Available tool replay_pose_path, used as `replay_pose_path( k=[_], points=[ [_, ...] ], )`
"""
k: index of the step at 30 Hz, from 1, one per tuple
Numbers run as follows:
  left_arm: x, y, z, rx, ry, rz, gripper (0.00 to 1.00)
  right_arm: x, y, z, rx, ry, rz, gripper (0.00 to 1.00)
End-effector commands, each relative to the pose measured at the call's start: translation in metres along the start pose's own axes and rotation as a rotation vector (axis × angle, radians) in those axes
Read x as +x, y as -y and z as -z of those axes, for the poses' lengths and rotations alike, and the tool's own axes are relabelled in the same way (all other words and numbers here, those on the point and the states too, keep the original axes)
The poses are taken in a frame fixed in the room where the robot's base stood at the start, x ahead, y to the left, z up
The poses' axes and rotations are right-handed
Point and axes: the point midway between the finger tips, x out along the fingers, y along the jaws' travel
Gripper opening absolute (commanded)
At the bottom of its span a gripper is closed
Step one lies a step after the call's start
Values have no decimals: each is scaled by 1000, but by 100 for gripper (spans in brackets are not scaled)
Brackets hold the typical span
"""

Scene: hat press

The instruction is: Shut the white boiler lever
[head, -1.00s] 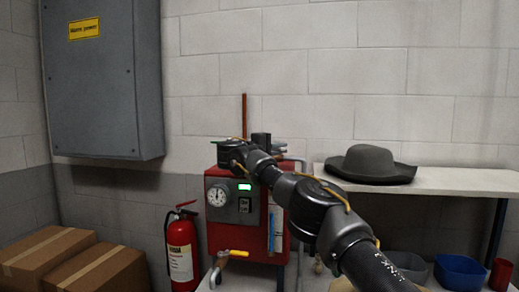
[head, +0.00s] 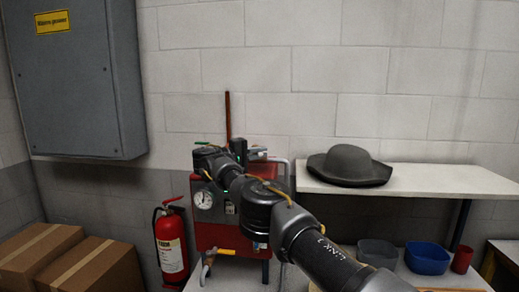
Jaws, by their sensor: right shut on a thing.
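The red boiler (head: 215,236) stands against the back wall, with a round gauge (head: 204,200) on its front. My right gripper (head: 203,160) is at the boiler's upper left edge, seen from behind. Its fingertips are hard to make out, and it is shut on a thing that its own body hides. I cannot see the white lever clearly; it is hidden at the gripper. My right forearm covers much of the boiler's front and upper right. My left gripper is not in view.
A yellow-handled lever (head: 226,252) sticks out low on the boiler. A fire extinguisher (head: 171,245) stands left of it, near cardboard boxes (head: 100,268). A grey hat (head: 348,165) lies on the white shelf (head: 440,179) at right. Blue (head: 428,260) and grey bowls (head: 378,252) stand below.

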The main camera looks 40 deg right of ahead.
Motion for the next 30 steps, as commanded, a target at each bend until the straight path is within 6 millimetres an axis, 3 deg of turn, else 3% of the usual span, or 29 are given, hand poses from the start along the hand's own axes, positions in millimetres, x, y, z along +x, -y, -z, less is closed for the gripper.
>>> replay_pose_path(
  k=[9, 10, 15, 30],
  points=[
    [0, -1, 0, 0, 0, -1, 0, 0, 0, 0, 2, -1, 0, 0],
    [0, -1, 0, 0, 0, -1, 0, 0, 0, 0, 2, -1, 0, 11],
    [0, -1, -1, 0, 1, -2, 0, 0, 0, 0, 2, -1, 0, 31],
    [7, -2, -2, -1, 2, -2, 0, 0, 2, 1, 2, -5, 1, 31]
  ],
)
